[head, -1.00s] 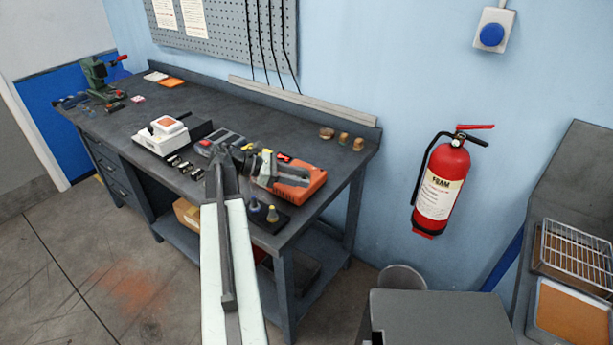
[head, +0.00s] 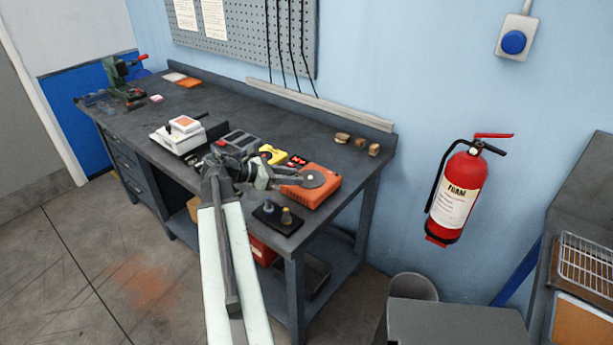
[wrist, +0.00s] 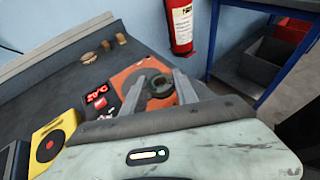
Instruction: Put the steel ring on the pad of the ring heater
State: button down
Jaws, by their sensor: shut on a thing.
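The ring heater (head: 327,192) is an orange box near the right end of the bench. It has a round grey pad (head: 314,179) on top. In the wrist view the heater (wrist: 127,77) shows a red display reading about 20 °C. My gripper (wrist: 160,89) is shut on the steel ring (wrist: 160,85), a dark ring with its hole showing between the two fingers. The ring appears over the heater; I cannot tell whether it touches the pad. In the head view my gripper (head: 292,181) reaches the pad's left side, and the ring is not clear there.
A yellow device (head: 272,154) stands behind my wrist. A small dark block with knobs (head: 278,217) is at the bench's front edge. A white and orange device (head: 183,132) stands farther left. Small brown pieces (head: 359,144) lie at the back right, with clear bench around them.

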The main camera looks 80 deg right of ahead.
send_over(307, 179)
jog(key=shift+w+a+f, duration=0.25)
jog(key=shift+a+f, duration=0.1)
jog(key=shift+a, duration=0.1)
jog(key=shift+s+d+b, duration=0.2)
jog(key=shift+d+b, duration=0.1)
jog(key=shift+d, duration=0.2)
notch_tip(307, 179, down, 4)
jog(key=b, duration=0.4)
jog(key=c, duration=0.9)
grip_release()
jog(key=shift+a, duration=0.1)
jog(key=shift+c, duration=0.2)
jog(key=shift+r, duration=0.2)
jog(key=shift+w+a+r+p, duration=0.1)
jog(key=shift+w+r+p, duration=0.15)
jog(key=shift+p, duration=0.25)
jog(key=p+v, duration=0.4)
jog(key=v, duration=0.7)
jog(key=shift+w, duration=0.2)
